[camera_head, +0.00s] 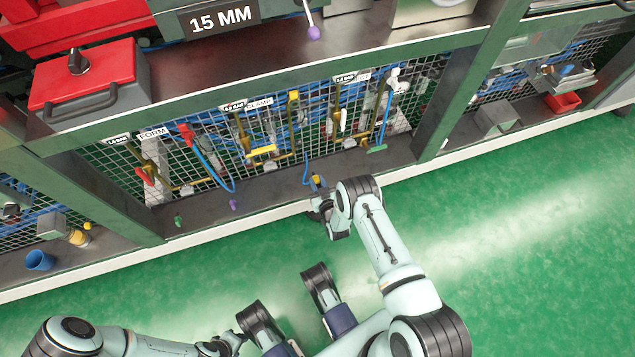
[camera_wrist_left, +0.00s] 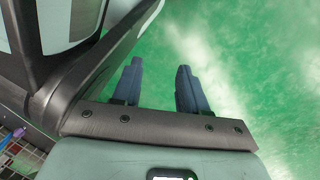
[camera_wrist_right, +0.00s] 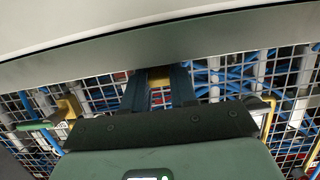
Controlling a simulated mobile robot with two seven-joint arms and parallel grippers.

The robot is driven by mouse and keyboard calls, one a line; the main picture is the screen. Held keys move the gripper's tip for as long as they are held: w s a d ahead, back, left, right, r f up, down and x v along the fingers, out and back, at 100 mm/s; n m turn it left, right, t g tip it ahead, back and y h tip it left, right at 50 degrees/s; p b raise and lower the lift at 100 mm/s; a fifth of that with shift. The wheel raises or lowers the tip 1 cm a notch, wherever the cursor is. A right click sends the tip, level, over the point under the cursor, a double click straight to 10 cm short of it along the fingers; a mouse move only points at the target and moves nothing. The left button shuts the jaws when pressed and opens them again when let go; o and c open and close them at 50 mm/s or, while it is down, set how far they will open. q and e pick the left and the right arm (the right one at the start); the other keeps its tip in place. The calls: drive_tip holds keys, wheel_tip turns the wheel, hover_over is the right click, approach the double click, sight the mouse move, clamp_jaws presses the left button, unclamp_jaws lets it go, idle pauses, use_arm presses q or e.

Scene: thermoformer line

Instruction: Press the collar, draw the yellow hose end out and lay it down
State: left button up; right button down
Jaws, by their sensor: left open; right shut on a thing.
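My right gripper (camera_head: 319,198) is at the front edge of the shelf, below the meshed panel. It is shut on the yellow hose end (camera_head: 316,180); a yellow patch (camera_wrist_right: 160,83) shows between its fingers in the right wrist view. A blue hose (camera_head: 306,168) hangs down to this end. A yellow fitting (camera_head: 293,97) is on the panel above, apart from the gripper; I cannot tell whether it is the collar. My left gripper (camera_wrist_left: 158,88) is open and empty over the green floor, low in the head view.
A red fitting (camera_head: 186,133) carries a blue hose looping to a purple end (camera_head: 233,204). A green piece (camera_head: 179,220) lies on the dark shelf (camera_head: 270,190). Upright green posts (camera_head: 462,95) flank the bay. A blue cup (camera_head: 40,260) stands left; the floor in front is clear.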

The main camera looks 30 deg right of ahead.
drive_tip(key=c, duration=0.8)
unclamp_jaws()
use_arm(q)
drive_tip(key=w+d+r+t+p, duration=0.2)
drive_tip(key=w+r+p, duration=0.3)
drive_tip(key=w+r, duration=0.2)
drive_tip(key=shift+r+m+t, duration=0.3)
drive_tip(key=shift+r+t, duration=0.05)
drive_tip(key=shift+t, duration=0.05)
use_arm(e)
drive_tip(key=v, duration=1.3)
drive_tip(key=shift+s, duration=0.25)
use_arm(q)
drive_tip(key=shift+a, duration=0.1)
use_arm(e)
drive_tip(key=shift+w+r, duration=0.1)
